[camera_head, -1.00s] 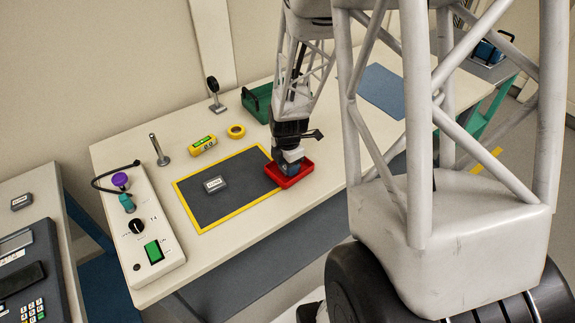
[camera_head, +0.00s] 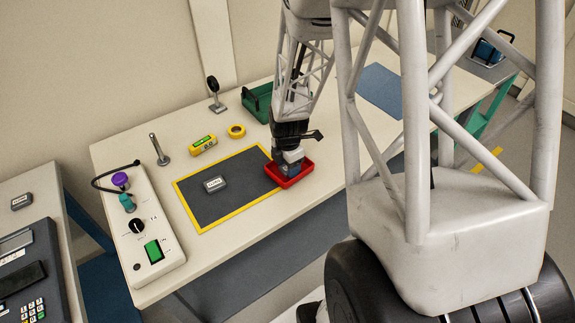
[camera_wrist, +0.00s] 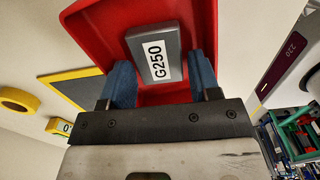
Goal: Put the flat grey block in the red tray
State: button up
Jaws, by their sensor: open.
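A flat grey block (camera_wrist: 152,52) with a white label reading G250 lies inside the red tray (camera_wrist: 90,30) in the wrist view. The tray (camera_head: 303,178) stands at the right edge of the dark mat in the head view. My gripper (camera_wrist: 160,68) is open, with one blue finger on each side of the block. I cannot tell whether either finger touches it. In the head view my gripper (camera_head: 288,170) reaches down into the tray and hides the block there. Another small grey block (camera_head: 215,184) with a white label lies on the mat.
The yellow-edged dark mat (camera_head: 240,200) lies left of the tray. Behind it are a yellow roll of tape (camera_head: 236,131), a yellow device (camera_head: 203,145) and a green holder (camera_head: 257,101). A control box (camera_head: 150,225) stands at the left.

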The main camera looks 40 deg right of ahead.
notch_tip(320, 180, up, 12)
dwell(0.6)
dwell(0.5)
jog(key=s+a+r+m+t, duration=0.2)
jog(key=s+a+r+m, duration=1.5)
jog(key=a, duration=0.3)
jog(key=shift+r+m+t, duration=0.3)
jog(key=shift+r+m, duration=0.15)
jog(key=shift+m, duration=0.15)
